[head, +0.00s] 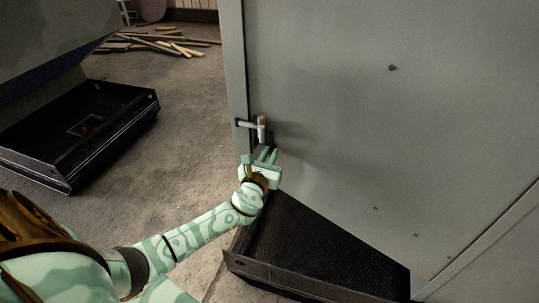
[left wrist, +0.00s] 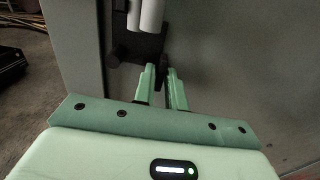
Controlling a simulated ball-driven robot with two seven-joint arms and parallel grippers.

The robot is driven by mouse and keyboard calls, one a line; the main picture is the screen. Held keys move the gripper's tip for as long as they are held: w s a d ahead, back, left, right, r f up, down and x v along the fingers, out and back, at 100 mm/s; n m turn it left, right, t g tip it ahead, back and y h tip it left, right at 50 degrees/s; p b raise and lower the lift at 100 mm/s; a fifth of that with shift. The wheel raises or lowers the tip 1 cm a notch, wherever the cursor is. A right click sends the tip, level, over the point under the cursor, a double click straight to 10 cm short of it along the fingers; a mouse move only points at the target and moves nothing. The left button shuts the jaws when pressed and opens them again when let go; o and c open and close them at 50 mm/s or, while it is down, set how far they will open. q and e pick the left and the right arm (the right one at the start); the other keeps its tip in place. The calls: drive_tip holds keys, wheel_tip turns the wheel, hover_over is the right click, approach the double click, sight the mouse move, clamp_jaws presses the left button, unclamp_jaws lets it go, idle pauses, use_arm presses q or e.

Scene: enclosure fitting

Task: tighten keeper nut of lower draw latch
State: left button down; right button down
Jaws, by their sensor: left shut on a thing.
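The lower draw latch (head: 261,128) is on the grey enclosure panel near its left edge, with a pale cylindrical handle and dark bracket. In the left wrist view its handle (left wrist: 151,14) is at the top, with the dark bracket (left wrist: 136,48) below. My left gripper (head: 268,156) is just below the latch in the head view. In the left wrist view its two green fingers (left wrist: 161,72) are shut on a small dark part (left wrist: 163,76) at the bracket's lower end, which seems to be the keeper nut. The fingers hide much of this part. My right gripper is not in view.
The grey enclosure panel (head: 340,110) fills the right side. A black ribbed tray or step (head: 310,250) lies at its foot. A black open-topped base (head: 80,125) stands at the left. Wooden planks (head: 165,42) lie on the far floor. The concrete floor between is clear.

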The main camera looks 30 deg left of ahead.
use_arm(q)
drive_tip(key=shift+s+f, duration=0.1)
drive_tip(key=shift+f, duration=0.1)
drive_tip(key=c, duration=1.5)
unclamp_jaws()
drive_tip(key=shift+r, duration=0.1)
drive_tip(key=b+v, duration=0.1)
drive_tip(key=v, duration=1.5)
drive_tip(key=shift+s, duration=0.1)
